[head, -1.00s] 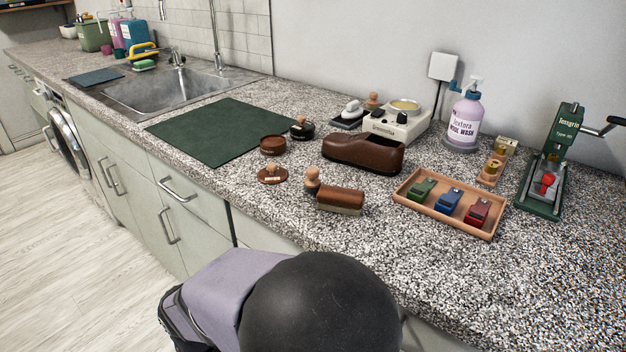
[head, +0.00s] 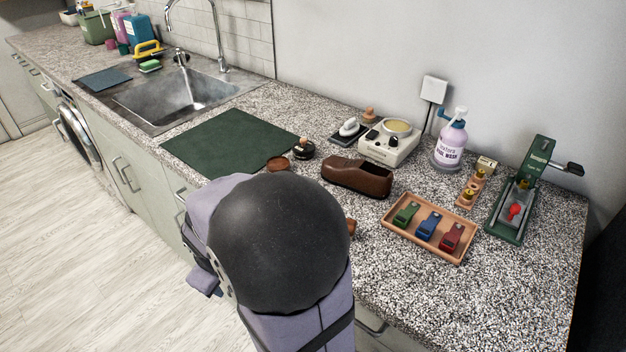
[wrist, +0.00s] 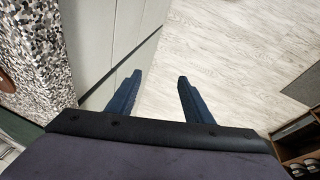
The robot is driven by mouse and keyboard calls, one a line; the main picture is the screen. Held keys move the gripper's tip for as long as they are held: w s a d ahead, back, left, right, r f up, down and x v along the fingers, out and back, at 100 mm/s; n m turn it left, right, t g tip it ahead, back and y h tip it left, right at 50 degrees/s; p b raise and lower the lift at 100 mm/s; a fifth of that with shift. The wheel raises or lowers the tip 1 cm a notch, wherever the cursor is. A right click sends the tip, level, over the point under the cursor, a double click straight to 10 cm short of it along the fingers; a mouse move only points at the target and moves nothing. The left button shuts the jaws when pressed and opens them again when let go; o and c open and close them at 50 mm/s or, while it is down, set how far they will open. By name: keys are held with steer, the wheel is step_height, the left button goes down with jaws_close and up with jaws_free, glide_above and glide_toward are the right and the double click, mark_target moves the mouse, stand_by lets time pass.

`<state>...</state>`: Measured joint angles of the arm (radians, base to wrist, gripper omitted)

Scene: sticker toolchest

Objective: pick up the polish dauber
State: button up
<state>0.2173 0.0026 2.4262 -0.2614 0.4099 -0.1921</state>
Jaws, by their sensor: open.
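I cannot tell for certain which piece is the polish dauber. In the head view a black round piece with a wooden knob (head: 304,148) stands by the front right corner of the green mat. A brown round tin (head: 278,163) sits beside it, partly behind my arm. The front counter area is hidden by my arm; only a brown end of the brush (head: 351,227) shows there. My gripper (wrist: 160,76) is open and empty in the wrist view, its fingers over the floor beside the cabinet fronts.
A brown shoe (head: 357,177) lies right of the black piece. A wooden tray (head: 397,236) holds green, blue and red clips. A white warmer (head: 390,143), a pump bottle (head: 450,143) and a green press (head: 519,195) stand behind. The green mat (head: 235,142) is clear.

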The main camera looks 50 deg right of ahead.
steer(key=w+d+r+n+t+h+p, duration=0.1)
steer(key=w+d+r+p, duration=0.1)
steer(key=d+r+p, duration=0.3)
steer(key=w+d+r+t+p, duration=0.1)
steer(key=w+d+r+p, duration=0.1)
steer(key=r+p, duration=0.35)
steer(key=s+d+r+m, duration=0.1)
steer(key=s+d+m, duration=0.1)
steer(key=s+d+r+m+g, duration=0.1)
steer(key=s+d+r+m, duration=0.1)
steer(key=d, duration=0.1)
steer(key=s+d+r+m, duration=0.1)
steer(key=s+d+m, duration=0.1)
steer(key=shift+d+r+h+p, duration=0.15)
steer(key=shift+r+h+p, duration=0.15)
steer(key=shift+r+p, duration=0.1)
steer(key=s+d+r+m+g+p, duration=0.1)
steer(key=s+d+r+m+p, duration=0.15)
steer(key=s+d+m, duration=0.35)
steer(key=shift+m, duration=0.3)
steer(key=shift+s+a+f+p+x, duration=0.1)
steer(key=shift+s+a+p+x, duration=0.05)
steer(key=shift+x, duration=0.95)
steer(key=shift+s+a+f+p+x, duration=0.1)
steer(key=shift+p+x, duration=0.05)
steer(key=shift+x, duration=0.9)
steer(key=shift+s+a+f+p+x, duration=0.1)
steer(key=shift+s+a+p+x, duration=0.05)
steer(key=shift+x, duration=0.95)
steer(key=c, duration=1.1)
